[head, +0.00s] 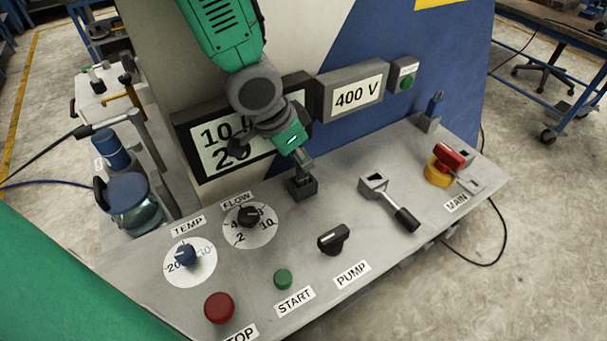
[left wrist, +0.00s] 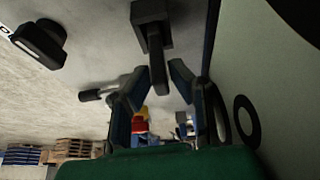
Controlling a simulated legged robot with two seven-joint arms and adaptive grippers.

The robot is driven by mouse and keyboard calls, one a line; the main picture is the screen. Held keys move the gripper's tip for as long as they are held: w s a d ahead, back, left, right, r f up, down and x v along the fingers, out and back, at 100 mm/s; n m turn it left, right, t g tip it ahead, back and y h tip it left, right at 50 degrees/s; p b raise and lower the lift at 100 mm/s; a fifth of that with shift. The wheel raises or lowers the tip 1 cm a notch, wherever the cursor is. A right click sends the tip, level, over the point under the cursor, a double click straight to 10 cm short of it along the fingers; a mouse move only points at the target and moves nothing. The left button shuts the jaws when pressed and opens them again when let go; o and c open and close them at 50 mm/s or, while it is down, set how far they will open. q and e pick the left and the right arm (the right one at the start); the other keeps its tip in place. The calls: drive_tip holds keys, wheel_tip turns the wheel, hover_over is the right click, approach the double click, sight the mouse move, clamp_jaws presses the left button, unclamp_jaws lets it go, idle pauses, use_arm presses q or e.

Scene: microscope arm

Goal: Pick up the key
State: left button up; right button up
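My left gripper (head: 303,168) points down at a small dark block (head: 302,190) on the grey panel. In the left wrist view, its two fingers (left wrist: 161,76) are apart. A dark stem (left wrist: 157,58) from the block (left wrist: 151,14) reaches toward the gap between the fingertips. I see no clear grip on it. This stem may be the key, but its shape is too dark to be sure. A small blue upright piece (head: 436,102) stands in a grey holder at the panel's back right, away from the gripper. My right gripper is not in view.
The panel (head: 180,300) carries a blue TEMP knob (head: 187,254), a black FLOW knob (head: 248,216), red (head: 219,307) and green (head: 283,279) buttons, a PUMP switch (head: 334,238), a lever (head: 391,203) and a red-yellow MAIN switch (head: 447,163). Displays (head: 352,93) stand close behind the gripper.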

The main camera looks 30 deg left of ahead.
use_arm(q)
drive_tip(key=shift+w+d+f, duration=0.2)
drive_tip(key=shift+w+f, duration=0.05)
drive_tip(key=shift+f, duration=0.2)
drive_tip(key=shift+s+a+r, duration=0.1)
drive_tip(key=shift+s+r, duration=0.05)
drive_tip(key=shift+s, duration=0.1)
drive_tip(key=shift+a, duration=0.1)
clamp_jaws()
